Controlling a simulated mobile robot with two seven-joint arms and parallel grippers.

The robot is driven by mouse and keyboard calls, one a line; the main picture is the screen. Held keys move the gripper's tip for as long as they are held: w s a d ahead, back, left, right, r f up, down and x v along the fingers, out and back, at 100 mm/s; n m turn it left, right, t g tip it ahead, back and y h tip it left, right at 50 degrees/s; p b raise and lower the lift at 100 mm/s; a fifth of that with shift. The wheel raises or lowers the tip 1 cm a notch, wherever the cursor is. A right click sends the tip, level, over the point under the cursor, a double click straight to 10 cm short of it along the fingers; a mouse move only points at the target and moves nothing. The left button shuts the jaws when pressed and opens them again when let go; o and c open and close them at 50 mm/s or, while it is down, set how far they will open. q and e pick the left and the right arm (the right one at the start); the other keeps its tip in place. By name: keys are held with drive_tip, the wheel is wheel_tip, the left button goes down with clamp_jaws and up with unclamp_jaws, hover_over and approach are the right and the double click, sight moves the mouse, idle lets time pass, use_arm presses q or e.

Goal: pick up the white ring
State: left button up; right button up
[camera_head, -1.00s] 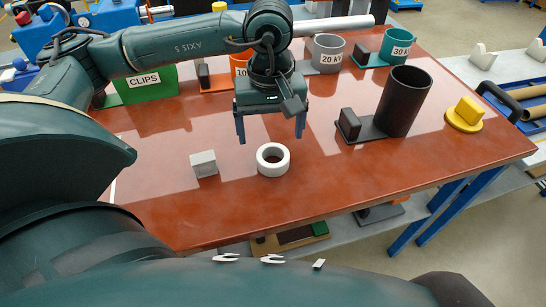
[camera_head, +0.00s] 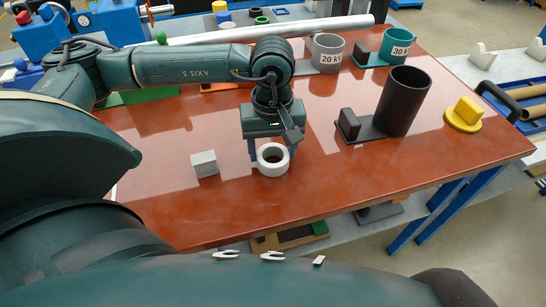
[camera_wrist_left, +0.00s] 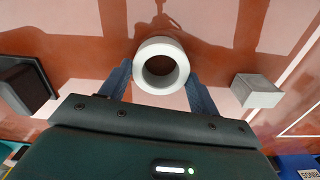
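The white ring (camera_head: 273,160) lies flat on the red-brown table. It also shows in the left wrist view (camera_wrist_left: 161,66). My left gripper (camera_head: 271,157) points down over the ring with its two blue fingers apart, one on each side of it. In the left wrist view the fingers (camera_wrist_left: 160,82) flank the ring. On both sides a gap seems to remain, though I cannot tell whether a finger touches. My right gripper is not in view.
A grey block (camera_head: 204,164) stands left of the ring. A black cylinder (camera_head: 404,102) with a dark holder stands to the right, beyond it a yellow piece (camera_head: 465,114). Labelled cups (camera_head: 327,53) stand at the back. The table between ring and front edge is clear.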

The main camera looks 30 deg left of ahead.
use_arm(q)
drive_tip(key=c, duration=0.5)
